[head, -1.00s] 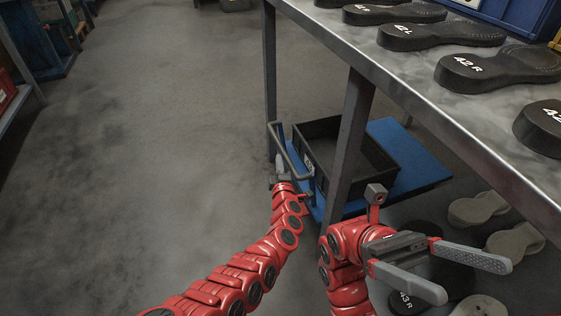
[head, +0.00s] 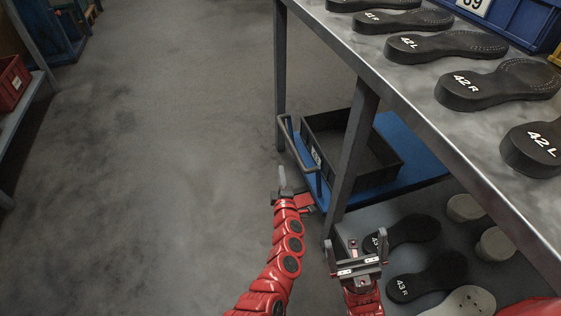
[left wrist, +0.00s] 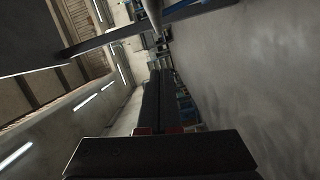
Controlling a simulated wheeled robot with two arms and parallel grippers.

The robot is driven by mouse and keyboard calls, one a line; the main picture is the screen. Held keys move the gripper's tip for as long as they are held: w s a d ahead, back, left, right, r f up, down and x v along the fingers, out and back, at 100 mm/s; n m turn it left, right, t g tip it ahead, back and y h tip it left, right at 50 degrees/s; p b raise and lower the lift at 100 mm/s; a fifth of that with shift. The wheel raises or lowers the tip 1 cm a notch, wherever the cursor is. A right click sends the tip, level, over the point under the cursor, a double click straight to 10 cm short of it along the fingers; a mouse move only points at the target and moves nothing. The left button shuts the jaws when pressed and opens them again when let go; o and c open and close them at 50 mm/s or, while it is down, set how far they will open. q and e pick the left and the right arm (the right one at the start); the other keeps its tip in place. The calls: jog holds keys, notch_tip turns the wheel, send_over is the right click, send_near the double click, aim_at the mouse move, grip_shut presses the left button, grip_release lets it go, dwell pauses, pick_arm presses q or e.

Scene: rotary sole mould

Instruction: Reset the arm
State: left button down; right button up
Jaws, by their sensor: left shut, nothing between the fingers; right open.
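My left arm comes up from the bottom of the head view, and its gripper (head: 283,182) is shut and empty beside the blue cart's handle. In the left wrist view the dark fingers (left wrist: 158,105) lie together with nothing between them. My right gripper (head: 357,258) is open and empty, below the table edge near the table leg. No object is in either gripper.
A metal table (head: 400,85) with several black soles such as 42 R (head: 497,85) fills the right. Under it are a blue cart (head: 415,150) with a black crate (head: 385,178) and more soles (head: 425,276). Open floor (head: 170,150) lies to the left.

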pick_arm(q)
jog(key=shift+s, duration=0.75)
